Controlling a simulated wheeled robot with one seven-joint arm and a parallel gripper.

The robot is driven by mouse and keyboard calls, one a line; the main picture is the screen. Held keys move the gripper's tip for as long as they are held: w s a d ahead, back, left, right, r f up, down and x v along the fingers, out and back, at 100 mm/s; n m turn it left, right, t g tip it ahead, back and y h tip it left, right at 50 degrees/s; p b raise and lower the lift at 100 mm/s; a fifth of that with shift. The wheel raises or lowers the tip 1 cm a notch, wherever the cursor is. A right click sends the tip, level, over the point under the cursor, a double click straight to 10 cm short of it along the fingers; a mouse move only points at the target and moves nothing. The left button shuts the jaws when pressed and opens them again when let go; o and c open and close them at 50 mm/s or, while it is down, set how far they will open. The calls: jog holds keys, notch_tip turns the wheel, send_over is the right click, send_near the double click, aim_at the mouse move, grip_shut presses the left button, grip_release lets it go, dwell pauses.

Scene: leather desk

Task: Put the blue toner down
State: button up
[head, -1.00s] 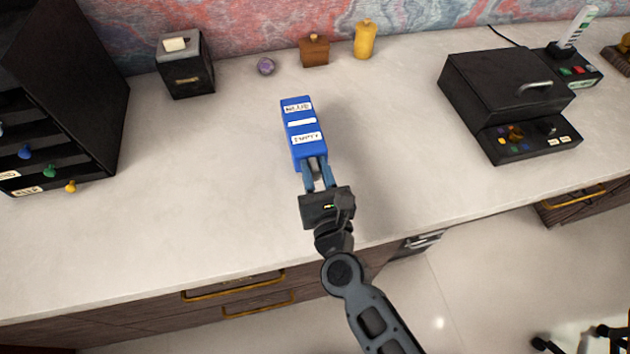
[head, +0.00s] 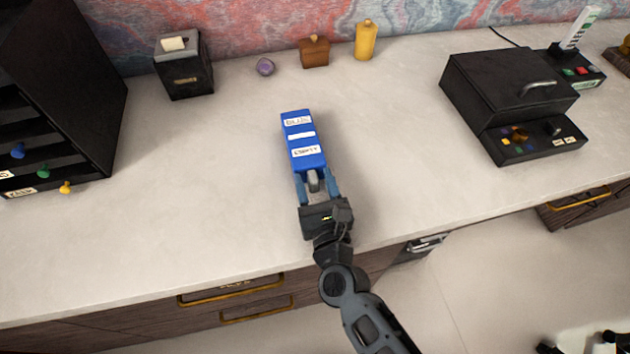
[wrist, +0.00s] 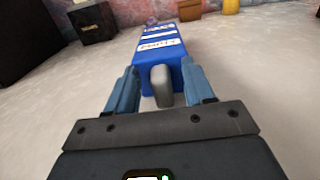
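The blue toner (head: 303,140) is a long blue block with white labels, one of which seems to read EMPTY. It appears to rest on the pale desk top (head: 215,200), pointing away from me. A grey handle (wrist: 160,86) sticks out of its near end. My gripper (head: 315,183) is at that end with its fingers spread, one on each side of the handle. In the wrist view, gaps show between the handle and both fingers. The toner's underside is hidden.
A black drawer cabinet (head: 60,90) and a black box (head: 184,75) stand at left. A purple ball (head: 265,67), brown box (head: 314,52) and yellow bottle (head: 365,40) line the back. A black machine (head: 510,85) stands right. Desk space around the toner is clear.

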jog(key=b+v, duration=0.1)
jog(key=v, duration=1.1)
jog(key=shift+r, duration=0.1)
